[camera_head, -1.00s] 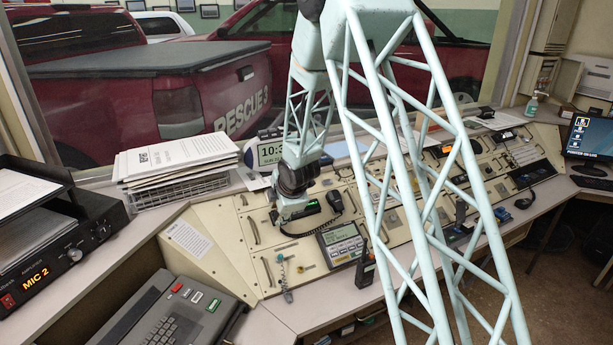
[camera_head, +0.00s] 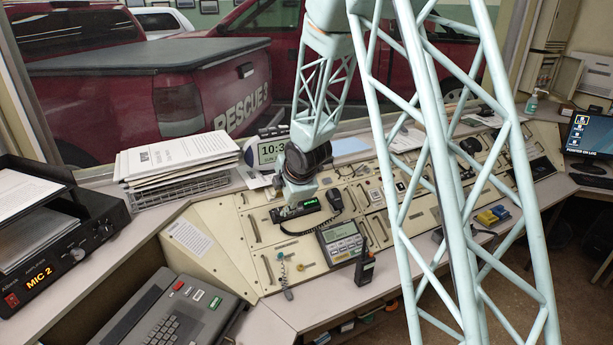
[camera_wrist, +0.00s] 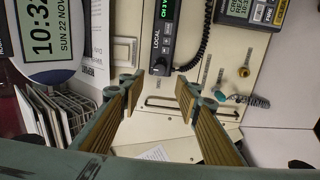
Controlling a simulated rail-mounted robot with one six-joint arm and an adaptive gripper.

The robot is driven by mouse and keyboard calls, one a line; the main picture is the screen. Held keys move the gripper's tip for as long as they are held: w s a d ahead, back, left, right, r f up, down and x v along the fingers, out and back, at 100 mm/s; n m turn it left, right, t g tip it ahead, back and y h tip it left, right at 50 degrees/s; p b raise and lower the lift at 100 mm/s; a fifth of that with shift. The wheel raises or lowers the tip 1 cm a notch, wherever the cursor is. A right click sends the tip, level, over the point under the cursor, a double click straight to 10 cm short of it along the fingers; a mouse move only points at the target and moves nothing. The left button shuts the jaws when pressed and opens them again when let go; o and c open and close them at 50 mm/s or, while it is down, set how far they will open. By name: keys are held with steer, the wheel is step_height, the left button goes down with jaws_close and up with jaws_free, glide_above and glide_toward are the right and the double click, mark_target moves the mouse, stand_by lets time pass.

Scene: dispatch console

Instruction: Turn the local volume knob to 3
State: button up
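The local radio (camera_wrist: 165,30) is a dark unit with a green display and the word LOCAL on its face. Its round dark volume knob (camera_wrist: 160,67) is at the end of the unit nearest my fingers in the wrist view. The knob's pointer setting is too small to read. My gripper (camera_wrist: 158,92) is open and empty, with one finger on each side of the picture; the knob shows beyond the gap between the fingertips, apart from both. In the head view the radio (camera_head: 298,210) lies on the sloped console, and my gripper's fingers there are hidden behind the wrist.
A coiled cord (camera_wrist: 202,35) runs beside the radio from a handset (camera_head: 335,200). A keypad unit (camera_head: 342,243), a handheld radio (camera_head: 365,268) and keys (camera_head: 284,275) are nearby. A clock (camera_wrist: 42,30) and a paper rack (camera_wrist: 45,112) stand at the left in the wrist view.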

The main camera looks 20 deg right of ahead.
steer(key=s+d+r+m, duration=0.1)
steer(key=s+r+m, duration=0.1)
steer(key=s+r, duration=0.5)
steer(key=s+d+r+m+h+p, duration=0.1)
steer(key=s+d+r+m, duration=0.1)
steer(key=s+r, duration=0.5)
steer(key=shift+d+r+m+g+h, duration=0.25)
steer(key=shift+r+m, duration=0.55)
steer(key=shift+r, duration=0.5)
steer(key=s+r+m+g, duration=0.1)
steer(key=s+r+m, duration=0.35)
steer(key=s, duration=0.55)
steer(key=s+r+m+g, duration=0.1)
steer(key=s+r+m, duration=0.3)
steer(key=s, duration=0.7)
steer(key=s+a+r+m, duration=0.1)
steer(key=s+a+m, duration=0.1)
steer(key=s, duration=0.9)
steer(key=s+a+r+m+b, duration=0.1)
steer(key=s+m, duration=0.2)
steer(key=s, duration=0.8)
steer(key=shift+a+g, duration=0.35)
steer(key=shift+a, duration=0.05)
steer(key=shift+r, duration=0.1)
